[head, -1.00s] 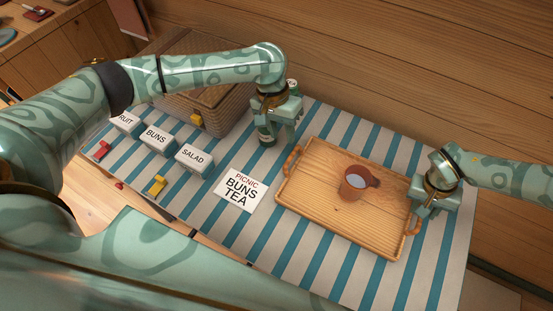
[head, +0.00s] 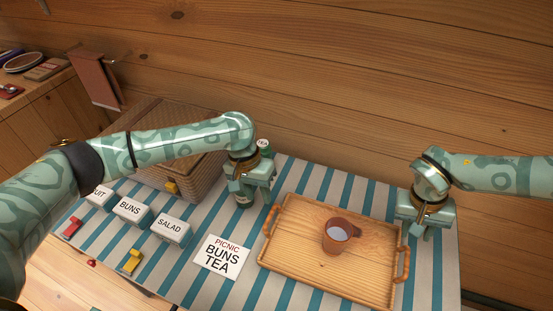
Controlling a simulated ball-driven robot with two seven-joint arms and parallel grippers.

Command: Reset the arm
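My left gripper (head: 254,188) points down over the striped cloth, left of the wooden tray (head: 290,262). A dark green container (head: 243,202) shows beneath it, and a green piece labelled TEA (head: 263,144) shows behind its wrist. The gripper hides whether these are one thing, and whether its fingers touch them. My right gripper (head: 419,229) points down near the tray's far right corner, apart from the right handle (head: 402,264). Its fingers look spread, with nothing visible between them.
A brown mug (head: 339,235) stands on the tray. A PICNIC BUNS TEA card (head: 221,257) lies to its left. BUNS (head: 131,210) and SALAD (head: 171,229) boxes, a yellow clip (head: 132,261) and a wicker basket (head: 156,180) are farther left. A plank wall stands behind.

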